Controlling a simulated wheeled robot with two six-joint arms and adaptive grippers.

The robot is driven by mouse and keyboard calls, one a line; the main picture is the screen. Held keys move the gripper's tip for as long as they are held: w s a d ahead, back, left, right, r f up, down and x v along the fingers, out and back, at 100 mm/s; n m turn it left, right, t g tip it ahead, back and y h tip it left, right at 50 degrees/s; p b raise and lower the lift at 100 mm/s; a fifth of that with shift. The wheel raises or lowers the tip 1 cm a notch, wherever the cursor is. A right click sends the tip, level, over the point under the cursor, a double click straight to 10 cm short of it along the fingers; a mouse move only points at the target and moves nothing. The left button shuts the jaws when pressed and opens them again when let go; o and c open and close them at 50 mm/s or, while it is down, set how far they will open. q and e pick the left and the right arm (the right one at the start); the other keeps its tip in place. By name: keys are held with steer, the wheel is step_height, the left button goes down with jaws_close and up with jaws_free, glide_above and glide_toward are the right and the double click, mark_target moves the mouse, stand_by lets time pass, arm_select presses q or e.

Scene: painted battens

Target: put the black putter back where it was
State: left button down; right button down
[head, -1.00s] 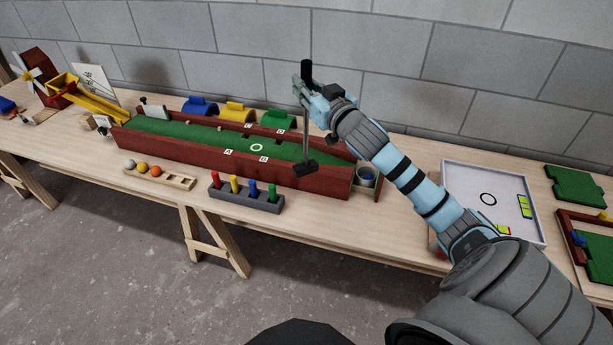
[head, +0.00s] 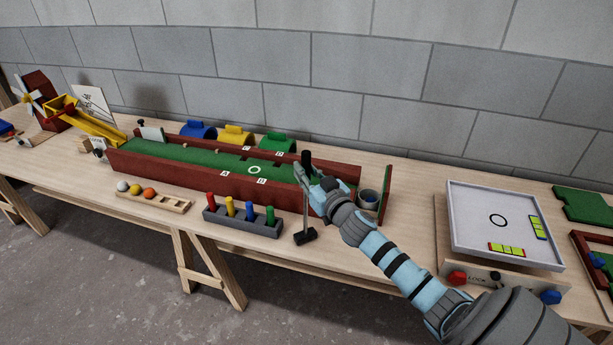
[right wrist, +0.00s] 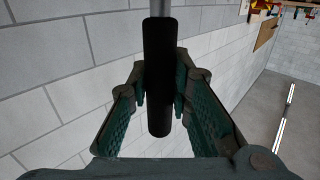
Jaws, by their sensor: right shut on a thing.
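The black putter (head: 305,217) hangs upright from my right gripper (head: 307,172). Its black grip shows at the top, its thin shaft below, and its black head (head: 305,237) is at the bottom, over the front of the table to the right of the peg rack. I cannot tell whether the head touches the table. In the right wrist view the putter's black grip (right wrist: 158,80) stands between the two fingers, and my right gripper (right wrist: 158,95) is shut on it. My left gripper is not in view.
The grey rack with coloured pegs (head: 242,217) is just left of the putter head. The green putting lane with red walls (head: 200,180) lies behind. A cup (head: 369,200) stands at its right end. A white tray (head: 470,235) is farther right. Balls sit in a wooden holder (head: 172,204).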

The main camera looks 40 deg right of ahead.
steer(key=shift+r, duration=0.1)
steer(key=c, duration=1.5)
jaws_free()
steer(key=shift+o, duration=0.2)
